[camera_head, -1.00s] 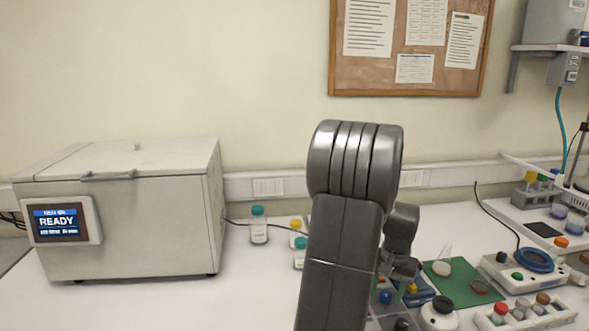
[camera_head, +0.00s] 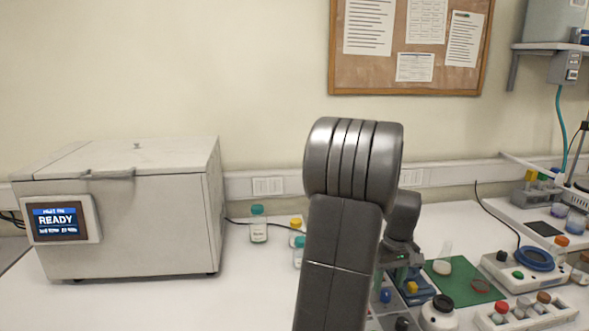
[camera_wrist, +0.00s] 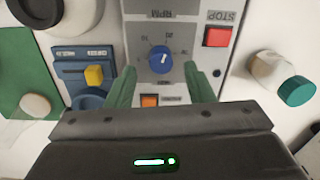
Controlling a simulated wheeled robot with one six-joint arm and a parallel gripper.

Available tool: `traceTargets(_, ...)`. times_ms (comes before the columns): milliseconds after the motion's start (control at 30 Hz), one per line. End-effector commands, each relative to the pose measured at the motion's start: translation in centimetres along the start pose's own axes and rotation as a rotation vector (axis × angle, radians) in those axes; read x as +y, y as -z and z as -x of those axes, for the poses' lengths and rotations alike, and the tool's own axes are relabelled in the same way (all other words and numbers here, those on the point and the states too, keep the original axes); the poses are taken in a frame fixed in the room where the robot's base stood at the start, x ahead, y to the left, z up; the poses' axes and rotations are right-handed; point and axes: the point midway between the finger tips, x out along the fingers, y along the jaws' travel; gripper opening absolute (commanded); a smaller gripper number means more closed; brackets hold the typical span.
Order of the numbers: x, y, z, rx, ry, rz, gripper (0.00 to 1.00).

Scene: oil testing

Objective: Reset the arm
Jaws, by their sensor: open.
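My gripper (camera_wrist: 161,88) shows in the wrist view with its two green fingers spread apart and nothing between them. It is over a grey control panel (camera_wrist: 193,28) with a blue knob (camera_wrist: 161,60), marked RPM, a red STOP button (camera_wrist: 217,36) and an orange button (camera_wrist: 150,101). The knob appears between the fingers, but I see no contact. In the head view my arm stands in the middle, and its wrist hangs low over the bench beside the green mat (camera_head: 462,292). My fingertips are not clear there.
A white box with a READY screen (camera_head: 58,222) stands at the left. Capped bottles (camera_head: 258,225) stand behind my arm. A flask (camera_head: 443,262) is on the green mat. Instruments (camera_head: 530,262) crowd the right. The bench front between the box and my arm is clear.

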Motion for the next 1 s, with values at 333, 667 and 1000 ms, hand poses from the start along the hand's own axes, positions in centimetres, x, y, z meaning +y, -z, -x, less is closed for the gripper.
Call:
traceTargets(333, 0.0, 0.0, 4.5, 0.0, 0.0, -0.003, 0.48)
traceTargets(667, 0.0, 0.0, 5.1, -0.001, 0.001, -0.004, 0.48)
traceTargets(1000, -1.1, 0.4, 5.0, -0.006, -0.005, -0.02, 0.48)
